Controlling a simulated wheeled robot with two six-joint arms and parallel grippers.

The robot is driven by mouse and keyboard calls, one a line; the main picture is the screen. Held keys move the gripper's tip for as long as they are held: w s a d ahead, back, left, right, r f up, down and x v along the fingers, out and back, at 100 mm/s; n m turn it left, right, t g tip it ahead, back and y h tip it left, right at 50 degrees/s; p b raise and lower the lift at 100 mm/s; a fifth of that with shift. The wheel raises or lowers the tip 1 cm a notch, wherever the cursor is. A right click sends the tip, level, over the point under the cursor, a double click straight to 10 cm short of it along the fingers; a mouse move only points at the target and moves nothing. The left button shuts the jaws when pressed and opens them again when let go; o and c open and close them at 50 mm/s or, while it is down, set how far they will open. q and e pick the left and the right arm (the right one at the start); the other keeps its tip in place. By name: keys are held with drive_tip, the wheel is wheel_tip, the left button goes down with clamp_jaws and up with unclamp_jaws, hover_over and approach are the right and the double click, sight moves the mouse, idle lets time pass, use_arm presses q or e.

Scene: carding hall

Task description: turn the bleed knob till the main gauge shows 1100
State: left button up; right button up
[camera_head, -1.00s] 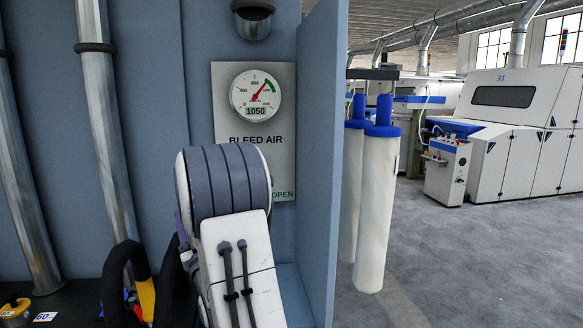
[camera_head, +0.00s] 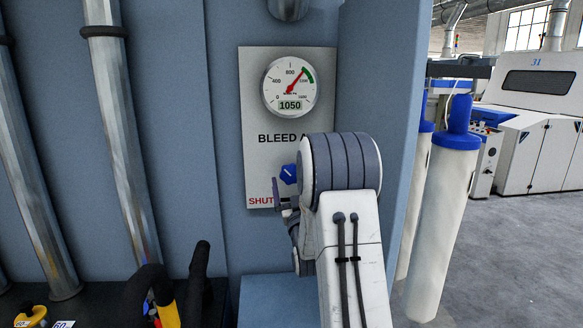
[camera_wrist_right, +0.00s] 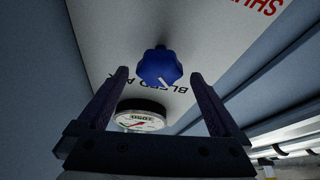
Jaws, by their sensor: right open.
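The main gauge (camera_head: 291,86) is a round white dial on the grey bleed air panel (camera_head: 257,110). Its display reads 1050 and its red needle points up and right, at the lower end of the green band. The blue bleed knob (camera_head: 289,174) with a white mark sits below the lettering, above red SHUT text. My right gripper (camera_head: 283,202) is just below the knob in the head view, partly hidden by my arm. In the wrist view, the open right gripper (camera_wrist_right: 159,73) has one finger on each side of the knob (camera_wrist_right: 160,67), with visible gaps. The left gripper is not in view.
A blue-grey side wall (camera_head: 375,130) stands right of the panel. Metal pipes (camera_head: 120,120) run down on the left. Black curved handles with a yellow part (camera_head: 167,315) are at lower left. White cylinders with blue tops (camera_head: 441,210) stand beyond the wall.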

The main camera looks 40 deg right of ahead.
sight(292, 176)
drive_tip(key=shift+p+x, duration=0.55)
drive_tip(key=shift+x, duration=1.2)
drive_tip(key=c, duration=1.3)
drive_tip(key=n+y+b, duration=0.1)
drive_tip(key=n+b, duration=0.1)
drive_tip(key=n+y+b, duration=0.1)
drive_tip(key=b, duration=0.1)
drive_tip(key=n+y+b, duration=0.1)
drive_tip(key=n+b, duration=0.1)
drive_tip(key=shift+s+f+n+t+b, duration=0.1)
drive_tip(key=shift+f+n+t+b, duration=0.2)
drive_tip(key=shift+t+b, duration=0.1)
drive_tip(key=shift+r+n+y+b, duration=0.25)
drive_tip(key=shift+n+y+b, duration=0.15)
drive_tip(key=shift+n+b, duration=0.4)
drive_tip(key=shift+r+n, duration=0.1)
drive_tip(key=shift+n, duration=0.3)
drive_tip(key=o, duration=1.3)
